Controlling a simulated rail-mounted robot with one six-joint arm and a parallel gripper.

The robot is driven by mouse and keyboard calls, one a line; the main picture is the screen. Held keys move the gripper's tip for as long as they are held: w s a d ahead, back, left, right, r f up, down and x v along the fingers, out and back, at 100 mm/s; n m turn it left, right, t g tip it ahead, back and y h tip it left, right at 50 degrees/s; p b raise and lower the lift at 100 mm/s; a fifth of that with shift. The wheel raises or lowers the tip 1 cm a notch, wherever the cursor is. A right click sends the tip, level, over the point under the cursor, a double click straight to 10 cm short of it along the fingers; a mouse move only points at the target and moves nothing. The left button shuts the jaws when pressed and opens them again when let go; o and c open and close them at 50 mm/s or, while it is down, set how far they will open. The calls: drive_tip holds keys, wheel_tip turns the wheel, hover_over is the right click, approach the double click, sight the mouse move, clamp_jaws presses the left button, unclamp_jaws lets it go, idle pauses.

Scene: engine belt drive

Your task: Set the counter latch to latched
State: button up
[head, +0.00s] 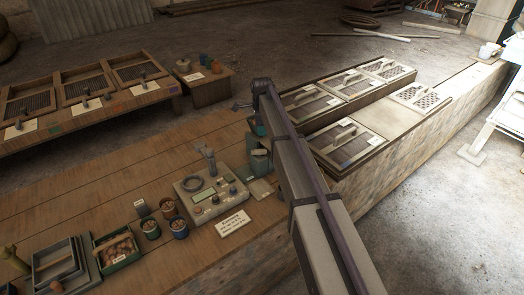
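On the wooden counter (110,217) sits a pale box (222,205) with a greenish display, a dark ring, several knobs and an upright grey lever (209,162) at its back edge. I cannot tell whether this lever is the counter latch, or which state a latch is in. My arm crosses the middle of the view. My gripper (238,106) is at its far end, small and dark, above the counter and beyond the box. It is apart from the box, and its fingers are too small to read. My arm hides part of the counter.
A white label card (232,223) lies before the box. Several small pots (178,227) and a tray of brown pieces (118,249) stand left. Framed mesh panels (139,67) with small levers line the back left bench; more panels (347,141) lie right. The counter's left middle is clear.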

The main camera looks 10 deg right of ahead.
sight(262, 150)
wheel_tip(262, 150, down, 11)
drive_tip(key=b, duration=1.1)
drive_tip(key=shift+r, duration=0.1)
drive_tip(key=shift+c, duration=0.4)
clamp_jaws()
